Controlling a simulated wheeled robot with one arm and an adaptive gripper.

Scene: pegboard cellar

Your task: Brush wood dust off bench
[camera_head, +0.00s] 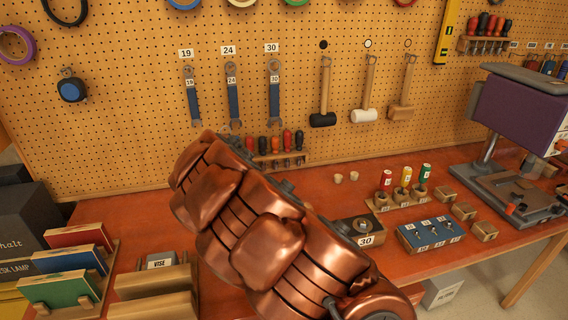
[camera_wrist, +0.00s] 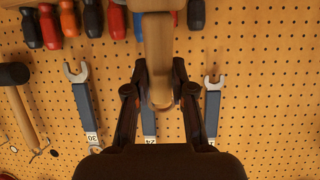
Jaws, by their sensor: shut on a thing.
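The bench (camera_head: 330,205) has a red-orange top along the pegboard wall. I can make out no wood dust on the part that shows. In the wrist view my gripper (camera_wrist: 159,82) is shut on a light wooden handle (camera_wrist: 158,50). The handle runs up to a wider wooden part (camera_wrist: 150,4) at the top edge, which is cut off. No bristles show, so I cannot tell if it is a brush. In the head view my copper-coloured arm hides the gripper and the held thing.
Wrenches (camera_head: 233,100), mallets (camera_head: 324,100) and screwdrivers (camera_head: 275,142) hang on the pegboard. Coloured books or boxes (camera_head: 72,262) stand at left. A blue tray (camera_head: 430,232), small wooden boxes (camera_head: 463,211) and a purple machine (camera_head: 518,108) occupy the right.

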